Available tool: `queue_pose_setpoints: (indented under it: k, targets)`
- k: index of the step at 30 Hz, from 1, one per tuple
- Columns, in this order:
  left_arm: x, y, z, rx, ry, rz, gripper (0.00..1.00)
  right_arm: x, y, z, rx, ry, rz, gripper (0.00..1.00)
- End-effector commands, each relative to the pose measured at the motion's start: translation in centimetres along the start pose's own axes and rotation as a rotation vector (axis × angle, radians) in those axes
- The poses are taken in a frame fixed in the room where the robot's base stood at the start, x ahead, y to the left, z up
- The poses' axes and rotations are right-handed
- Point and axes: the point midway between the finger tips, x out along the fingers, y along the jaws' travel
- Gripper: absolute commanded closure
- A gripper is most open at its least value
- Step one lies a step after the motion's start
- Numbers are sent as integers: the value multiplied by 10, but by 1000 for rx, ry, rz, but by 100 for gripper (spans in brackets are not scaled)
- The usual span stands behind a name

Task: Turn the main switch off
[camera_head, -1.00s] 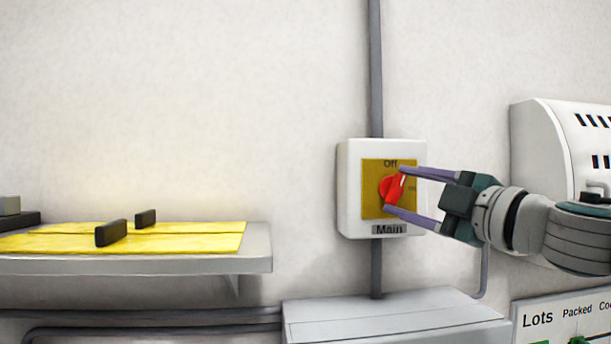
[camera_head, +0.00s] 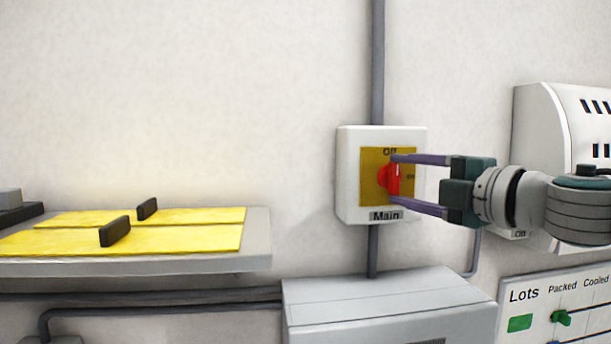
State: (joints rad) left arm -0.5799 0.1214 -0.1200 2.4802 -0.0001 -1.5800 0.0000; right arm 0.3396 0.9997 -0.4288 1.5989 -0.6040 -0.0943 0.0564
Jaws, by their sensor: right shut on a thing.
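The main switch (camera_head: 347,180) is a white box on the wall with a yellow plate and a "Main" label. "Off" stands at the top of the plate and "On" at its right. Its red rotary knob (camera_head: 382,183) is upright, with a white mark near its top, pointing about at "Off". My right gripper (camera_head: 393,179) comes from the right and is shut on the knob, one finger above and one below. The fingers partly cover the plate. My left gripper is not in view.
A grey shelf (camera_head: 258,240) with yellow sheets and black handles is at left. A grey box (camera_head: 385,290) is below the switch. A white vented housing (camera_head: 535,130) and a "Lots" board (camera_head: 540,295) are at right. A conduit (camera_head: 377,60) runs above the switch.

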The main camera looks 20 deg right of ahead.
Motion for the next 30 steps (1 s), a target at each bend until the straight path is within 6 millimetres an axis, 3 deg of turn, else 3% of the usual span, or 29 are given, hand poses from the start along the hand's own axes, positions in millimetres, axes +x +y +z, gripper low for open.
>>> queue_pose_setpoints:
  k: [6,7,14,23,30]
  targets:
    - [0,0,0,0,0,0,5,0,0,0,-5,0,1,91]
    - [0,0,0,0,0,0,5,0,0,0,-5,1,1,33]
    - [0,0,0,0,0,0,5,0,0,0,-3,0,1,7]
    - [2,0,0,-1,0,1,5,-1,-1,0,-2,-1,0,5]
    - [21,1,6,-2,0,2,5,-23,-7,0,-6,2,-3,5]
